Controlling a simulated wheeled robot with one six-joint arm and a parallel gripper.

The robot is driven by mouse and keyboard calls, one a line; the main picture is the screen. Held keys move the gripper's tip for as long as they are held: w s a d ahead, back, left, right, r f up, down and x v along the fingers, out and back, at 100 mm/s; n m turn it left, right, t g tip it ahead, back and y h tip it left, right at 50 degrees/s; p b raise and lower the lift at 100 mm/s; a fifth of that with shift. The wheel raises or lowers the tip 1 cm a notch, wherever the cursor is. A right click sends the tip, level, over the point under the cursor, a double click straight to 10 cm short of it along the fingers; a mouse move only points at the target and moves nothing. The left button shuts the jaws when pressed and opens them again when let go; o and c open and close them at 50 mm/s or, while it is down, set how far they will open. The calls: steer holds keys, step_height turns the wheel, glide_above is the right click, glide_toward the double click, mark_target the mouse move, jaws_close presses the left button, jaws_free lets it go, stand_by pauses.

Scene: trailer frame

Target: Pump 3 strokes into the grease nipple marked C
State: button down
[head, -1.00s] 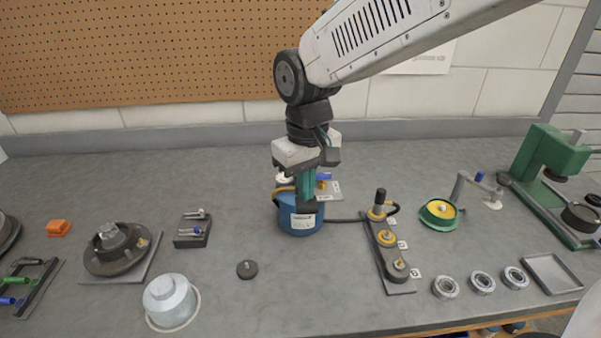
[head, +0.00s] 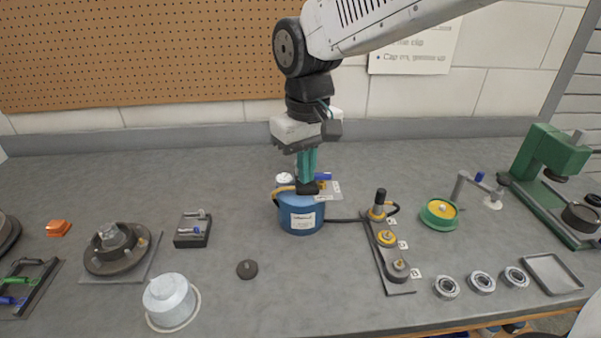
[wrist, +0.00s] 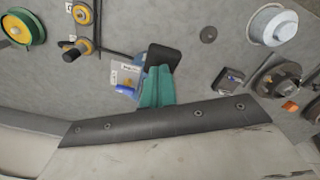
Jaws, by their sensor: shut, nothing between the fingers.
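The blue grease pot (head: 300,222), with a white label on its front, stands mid-bench. My gripper (head: 308,188) points down over its top; its teal fingers are together with dark tips, and it holds nothing visible. Whether the tips touch the pot is unclear. The fingers (wrist: 160,75) hide most of the pot in the wrist view. A dark hose (head: 345,220) runs from the pot to the nipple plate (head: 398,288). The plate carries three round fittings. A black upright coupler (head: 380,197) stands at the farthest one. Small white tags sit beside the fittings; their letters are too small to read surely.
A grey puck (head: 247,269) lies in front of the pot. A green-yellow reel (head: 438,214), bearings (head: 482,282), a tray (head: 552,273) and a green press (head: 548,170) stand right. A silver pot (head: 170,300) and a hub (head: 115,248) stand left.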

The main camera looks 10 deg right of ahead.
mark_target(307, 193)
steer(key=shift+f, duration=0.15)
steer(key=shift+s+f, duration=0.2)
steer(key=shift+f, duration=0.35)
steer(key=shift+s+f, duration=0.15)
steer(key=shift+f, duration=0.45)
steer(key=shift+s+f, duration=0.15)
steer(key=shift+f, duration=1.05)
steer(key=shift+w+r, duration=0.15)
steer(key=shift+r, duration=1.55)
steer(key=shift+w+r, duration=0.2)
steer(key=shift+r, duration=1.5)
steer(key=shift+w+r, duration=0.15)
steer(key=shift+r, duration=1.55)
